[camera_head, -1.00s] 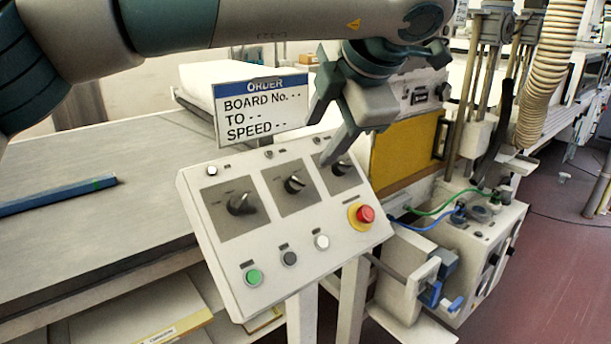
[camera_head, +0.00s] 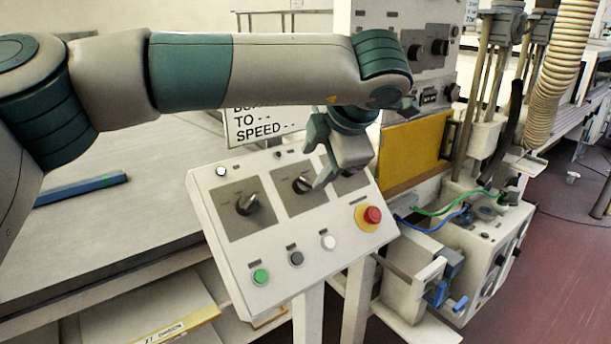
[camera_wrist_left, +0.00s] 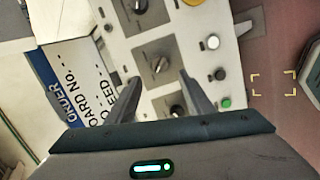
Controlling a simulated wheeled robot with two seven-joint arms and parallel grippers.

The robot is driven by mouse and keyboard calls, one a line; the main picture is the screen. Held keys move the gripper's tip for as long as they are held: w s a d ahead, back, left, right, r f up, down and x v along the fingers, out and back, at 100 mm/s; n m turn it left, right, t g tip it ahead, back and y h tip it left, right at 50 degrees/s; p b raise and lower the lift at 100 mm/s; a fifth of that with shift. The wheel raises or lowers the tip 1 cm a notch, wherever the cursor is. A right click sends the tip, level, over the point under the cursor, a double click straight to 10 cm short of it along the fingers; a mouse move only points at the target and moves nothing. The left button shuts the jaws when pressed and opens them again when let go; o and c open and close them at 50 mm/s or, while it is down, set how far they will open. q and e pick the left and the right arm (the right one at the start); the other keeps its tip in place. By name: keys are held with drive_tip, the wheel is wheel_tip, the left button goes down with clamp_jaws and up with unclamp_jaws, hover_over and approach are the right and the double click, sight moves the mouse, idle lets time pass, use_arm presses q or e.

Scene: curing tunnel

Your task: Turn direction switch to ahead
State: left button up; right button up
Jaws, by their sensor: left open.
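A white sloping control panel (camera_head: 335,260) carries three dark rotary switches on grey plates: a left one (camera_head: 247,203), a middle one (camera_head: 302,184) and a right one, largely hidden behind my gripper. Their labels are too small to read, so I cannot tell which is the direction switch. My left gripper (camera_head: 314,168) is open and empty above the panel, close to the middle switch. In the left wrist view, the middle switch (camera_wrist_left: 160,65) shows just beyond the gap between the open fingertips (camera_wrist_left: 157,77). The left switch (camera_wrist_left: 177,111) is partly hidden by the gripper body.
Green (camera_head: 261,277), black (camera_head: 296,259) and white (camera_head: 328,242) buttons and a red emergency button (camera_head: 372,215) sit on the panel. An order sign (camera_head: 262,127), partly covered by my arm, stands behind it. A blue bar (camera_head: 85,188) lies on the grey table.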

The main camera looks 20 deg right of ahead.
sight(305, 180)
use_arm(q)
drive_tip(key=p+x, duration=0.1)
drive_tip(key=x, duration=0.7)
drive_tip(key=shift+w+f+p, duration=0.25)
drive_tip(key=shift+f+p, duration=0.05)
drive_tip(key=shift+p, duration=0.05)
use_arm(e)
drive_tip(key=shift+w+a+r+t+y, duration=0.3)
drive_tip(key=shift+w+a+r+t, duration=0.35)
drive_tip(key=shift+w+a, duration=0.25)
use_arm(q)
drive_tip(key=c, duration=1)
